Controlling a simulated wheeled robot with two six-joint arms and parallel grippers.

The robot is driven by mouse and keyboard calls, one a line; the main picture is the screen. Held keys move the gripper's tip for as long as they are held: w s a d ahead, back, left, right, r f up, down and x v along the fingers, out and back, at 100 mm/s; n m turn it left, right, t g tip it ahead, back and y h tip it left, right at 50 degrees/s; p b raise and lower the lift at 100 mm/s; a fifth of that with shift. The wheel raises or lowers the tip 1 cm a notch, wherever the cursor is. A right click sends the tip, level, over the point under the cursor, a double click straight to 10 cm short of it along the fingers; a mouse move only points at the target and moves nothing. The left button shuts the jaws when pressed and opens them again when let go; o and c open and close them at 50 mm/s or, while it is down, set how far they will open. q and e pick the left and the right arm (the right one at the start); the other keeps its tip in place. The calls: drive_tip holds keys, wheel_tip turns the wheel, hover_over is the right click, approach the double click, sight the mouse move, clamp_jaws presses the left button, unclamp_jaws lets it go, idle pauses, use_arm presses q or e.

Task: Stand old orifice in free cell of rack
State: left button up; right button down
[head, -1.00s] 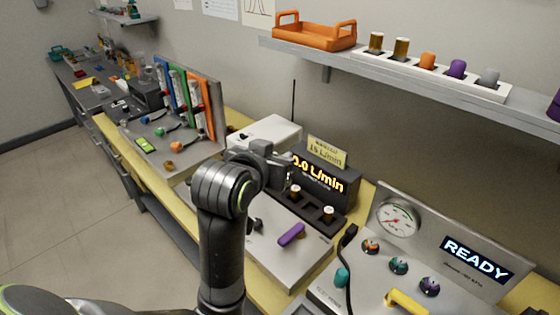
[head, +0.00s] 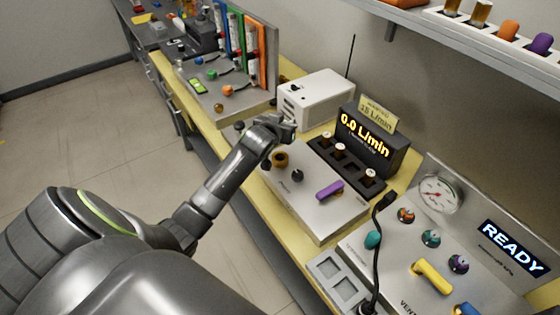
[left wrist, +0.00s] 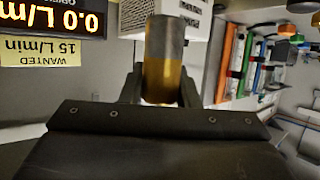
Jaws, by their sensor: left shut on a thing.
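My left gripper (head: 284,128) is above the back of the grey flow panel, left of the black rack (head: 351,168). In the left wrist view it is shut on the old orifice (left wrist: 163,60), a short cylinder, grey at one end and brass-coloured at the other. The fingers hide the orifice in the head view. The black rack stands in front of the flow display (head: 366,138) and holds several white-topped brown orifices. A gap, apparently a free cell, shows between the second and the front-right one. My right gripper is not in view.
A brass ring (head: 280,160), a dark knob (head: 297,175) and a purple lever (head: 330,191) are on the flow panel. A white box (head: 317,97) stands behind my gripper. A black cable (head: 379,240) rises at the right. The shelf (head: 430,32) overhangs at the upper right.

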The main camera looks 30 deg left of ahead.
use_arm(q)
drive_tip(key=shift+a+f, duration=0.3)
drive_tip(key=shift+a, duration=0.1)
drive_tip(key=shift+f+p, duration=0.7)
drive_tip(key=shift+f, duration=4.1)
drive_tip(key=shift+f, duration=0.2)
drive_tip(key=o, duration=1.1)
drive_tip(key=shift+c, duration=0.2)
drive_tip(key=shift+s+b, duration=0.15)
drive_tip(key=shift+b, duration=0.15)
